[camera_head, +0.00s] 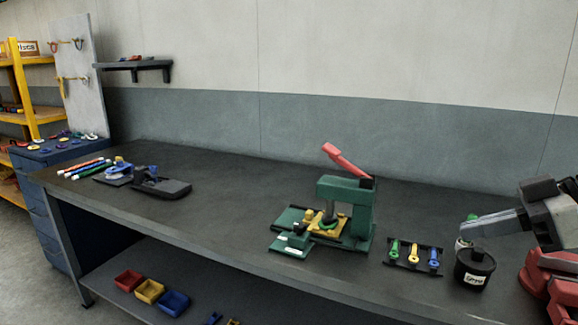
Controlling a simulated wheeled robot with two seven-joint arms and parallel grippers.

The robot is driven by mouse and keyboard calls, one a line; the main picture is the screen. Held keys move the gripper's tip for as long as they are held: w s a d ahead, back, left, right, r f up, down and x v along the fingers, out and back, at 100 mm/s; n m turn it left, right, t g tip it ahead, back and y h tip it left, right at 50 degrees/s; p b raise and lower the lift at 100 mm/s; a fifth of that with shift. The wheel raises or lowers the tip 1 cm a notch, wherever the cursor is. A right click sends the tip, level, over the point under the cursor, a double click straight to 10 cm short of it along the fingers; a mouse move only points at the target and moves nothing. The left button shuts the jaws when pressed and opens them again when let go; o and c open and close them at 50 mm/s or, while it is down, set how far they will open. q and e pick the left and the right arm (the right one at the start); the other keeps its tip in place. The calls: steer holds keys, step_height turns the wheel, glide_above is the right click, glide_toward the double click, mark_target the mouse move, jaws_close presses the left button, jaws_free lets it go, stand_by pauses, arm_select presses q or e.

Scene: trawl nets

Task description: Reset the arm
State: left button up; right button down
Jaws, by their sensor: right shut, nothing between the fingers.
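My right gripper (466,229) comes in from the right edge of the head view. Its fingers are shut with nothing between them. My left gripper is not in view.
A green press (350,205) with a red lever stands mid-bench. A dark rack (414,256) holds green, yellow and blue pieces. Black trays and coloured rods (84,169) lie at the left. The bench (230,185) between is clear. Coloured bins (150,290) sit below.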

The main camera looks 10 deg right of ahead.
steer(key=w+a+f+m+t+h, duration=0.1)
steer(key=w+f+m+h, duration=0.15)
steer(key=f, duration=0.95)
steer(key=w+f+m+h, duration=0.15)
steer(key=f+m, duration=0.25)
steer(key=f, duration=0.9)
steer(key=s+a+f+h, duration=0.2)
steer(key=s+a+f, duration=0.35)
steer(key=f, duration=0.45)
steer(key=s+a+f+t, duration=0.1)
steer(key=s+a+f, duration=0.4)
steer(key=s+a, duration=0.3)
steer(key=a, duration=0.3)
steer(key=shift+s+f+t, duration=0.15)
steer(key=shift+t, duration=0.15)
steer(key=c, duration=2.1)
jaws_free()
steer(key=shift+c, duration=0.2)
